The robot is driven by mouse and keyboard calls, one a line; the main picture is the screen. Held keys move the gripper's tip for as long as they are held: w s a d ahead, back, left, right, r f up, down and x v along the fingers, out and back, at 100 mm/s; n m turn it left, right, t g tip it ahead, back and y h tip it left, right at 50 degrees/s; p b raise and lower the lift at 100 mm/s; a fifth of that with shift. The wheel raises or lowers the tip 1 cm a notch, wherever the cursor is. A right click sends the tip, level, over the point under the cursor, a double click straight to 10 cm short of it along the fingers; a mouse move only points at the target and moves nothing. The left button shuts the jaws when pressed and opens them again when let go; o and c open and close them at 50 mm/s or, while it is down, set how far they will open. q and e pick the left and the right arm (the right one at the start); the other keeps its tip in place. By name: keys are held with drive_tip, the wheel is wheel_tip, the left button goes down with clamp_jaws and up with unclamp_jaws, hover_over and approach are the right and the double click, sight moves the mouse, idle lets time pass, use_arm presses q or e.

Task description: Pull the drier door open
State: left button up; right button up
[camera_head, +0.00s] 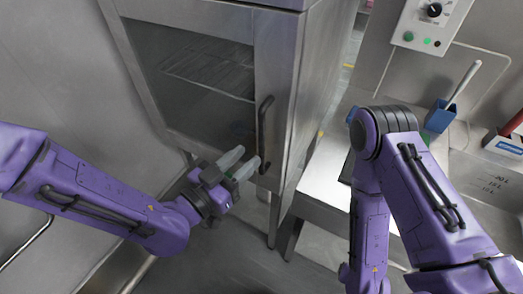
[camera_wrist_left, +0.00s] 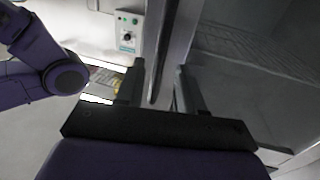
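The drier is a steel cabinet with a framed glass door (camera_head: 200,75), which looks shut, with wire racks behind the glass. Its dark vertical bar handle (camera_head: 263,118) is on the right side of the door. My left gripper (camera_head: 240,162) is open, just below and left of the handle's lower end. In the left wrist view, the dark handle (camera_wrist_left: 160,60) runs between the two spread fingers (camera_wrist_left: 160,88). Neither finger clearly touches it. My right arm (camera_head: 420,190) shows at the right, but its gripper is out of view.
A control panel (camera_head: 424,28) with a knob and green buttons is at the upper right. A blue holder (camera_head: 439,117) with a pale stick stands on the steel counter (camera_head: 325,178) right of the cabinet. Open floor lies below the door.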

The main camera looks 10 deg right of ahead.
use_arm(q)
drive_tip(key=p+x, duration=0.2)
drive_tip(key=x, duration=0.4)
drive_tip(key=shift+w+d, duration=0.2)
use_arm(e)
wheel_tip(320, 180, up, 3)
use_arm(q)
drive_tip(key=shift+r, duration=0.15)
drive_tip(key=shift+c, duration=0.3)
clamp_jaws()
use_arm(e)
drive_tip(key=shift+w, duration=0.1)
use_arm(q)
drive_tip(key=shift+a, duration=0.1)
